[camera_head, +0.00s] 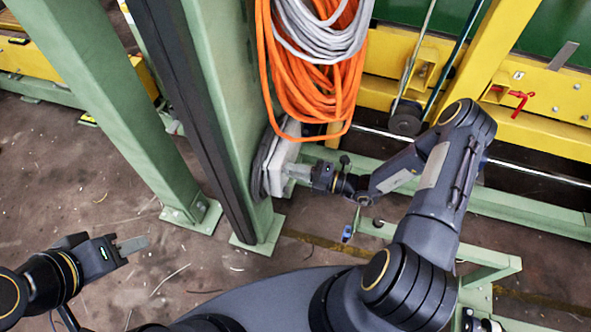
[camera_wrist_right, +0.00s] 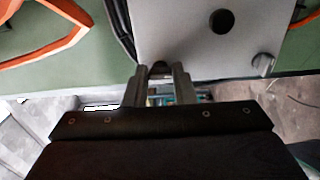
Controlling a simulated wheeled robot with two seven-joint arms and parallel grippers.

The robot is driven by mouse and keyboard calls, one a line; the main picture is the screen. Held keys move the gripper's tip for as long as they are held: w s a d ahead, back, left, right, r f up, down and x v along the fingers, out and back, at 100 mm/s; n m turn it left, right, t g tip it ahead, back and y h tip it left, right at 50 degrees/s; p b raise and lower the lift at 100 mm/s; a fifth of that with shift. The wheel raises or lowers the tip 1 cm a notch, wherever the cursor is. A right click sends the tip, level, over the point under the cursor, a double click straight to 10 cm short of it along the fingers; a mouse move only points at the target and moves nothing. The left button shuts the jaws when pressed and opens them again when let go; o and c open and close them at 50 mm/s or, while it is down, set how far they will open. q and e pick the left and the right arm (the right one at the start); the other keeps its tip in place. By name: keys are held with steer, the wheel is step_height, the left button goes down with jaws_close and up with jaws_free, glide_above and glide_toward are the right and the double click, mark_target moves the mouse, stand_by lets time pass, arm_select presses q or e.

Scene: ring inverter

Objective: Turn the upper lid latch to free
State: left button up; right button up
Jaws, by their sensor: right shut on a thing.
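A light grey box (camera_head: 281,160) is fixed to the green post, and its lid (camera_wrist_right: 215,35) fills the upper middle of the right wrist view.
Orange and grey cable coils (camera_head: 318,60) hang just above the box. Green posts (camera_head: 115,110) stand to the left, and yellow beams (camera_head: 540,130) run behind. The floor (camera_head: 120,200) near my left gripper is clear apart from small debris.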

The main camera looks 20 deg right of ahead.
steer(key=o, duration=1)
steer(key=v, duration=0.7)
steer(key=shift+s+d, duration=0.2)
steer(key=shift+d, duration=0.15)
